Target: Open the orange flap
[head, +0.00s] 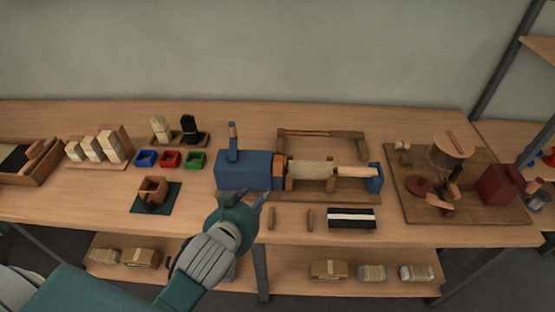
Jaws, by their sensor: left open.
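A blue machine block (236,176) with an upright lever (233,140) stands mid-bench. A small orange part (279,164) sits against its right side, beside the pale bristle roll (312,169). It looks like the orange flap, but it is too small to tell whether it is open or shut. My left gripper (262,200) is open and empty, just in front of the blue block's lower right corner and below the orange part. I cannot tell whether it touches the block. My right gripper is not in view.
A wooden frame (365,145) stands behind the roll. A black-and-white brush strip (352,217) lies at the front. Small blue, red and green trays (195,160) are left of the machine. Another wooden station with a red box (497,186) is at right.

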